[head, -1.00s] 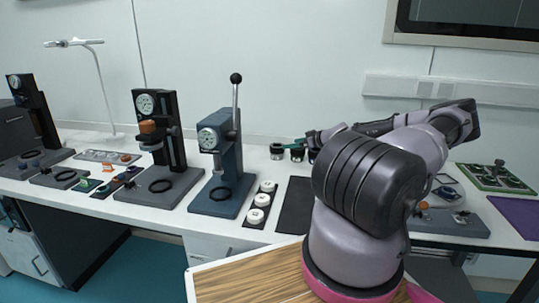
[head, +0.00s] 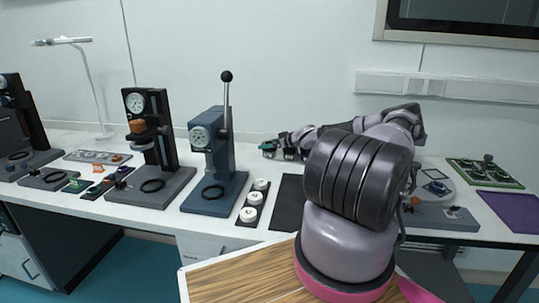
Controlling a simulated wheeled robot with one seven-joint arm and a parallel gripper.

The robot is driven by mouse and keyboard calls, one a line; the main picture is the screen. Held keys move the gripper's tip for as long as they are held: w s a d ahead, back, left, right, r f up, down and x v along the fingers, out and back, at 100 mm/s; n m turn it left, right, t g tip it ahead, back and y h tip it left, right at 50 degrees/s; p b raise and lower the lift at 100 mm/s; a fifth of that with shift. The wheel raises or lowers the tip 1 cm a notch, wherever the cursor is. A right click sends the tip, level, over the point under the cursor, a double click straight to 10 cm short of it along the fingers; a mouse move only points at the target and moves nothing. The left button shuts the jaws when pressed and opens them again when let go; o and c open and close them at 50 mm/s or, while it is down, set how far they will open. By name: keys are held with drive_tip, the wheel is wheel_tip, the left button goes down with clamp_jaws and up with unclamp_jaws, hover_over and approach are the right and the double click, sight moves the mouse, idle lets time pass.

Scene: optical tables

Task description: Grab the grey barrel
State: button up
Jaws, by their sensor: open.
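Small dark barrel-like pieces stand at this spot. The leftmost (head: 268,151) shows partly at the fingertips; the others are hidden behind my gripper and arm. The pieces are too small and covered to tell which is the grey barrel, or whether the fingers touch or surround one.
A blue lever press (head: 214,165) and a black press (head: 152,150) stand left. A black tray with white round pieces (head: 249,214) and a bare dark mat (head: 288,205) lie in front. A green-edged board (head: 484,174) and purple mat (head: 510,204) lie right.

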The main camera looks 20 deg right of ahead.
drive_tip(key=c, duration=1.2)
drive_tip(key=shift+r, duration=0.1)
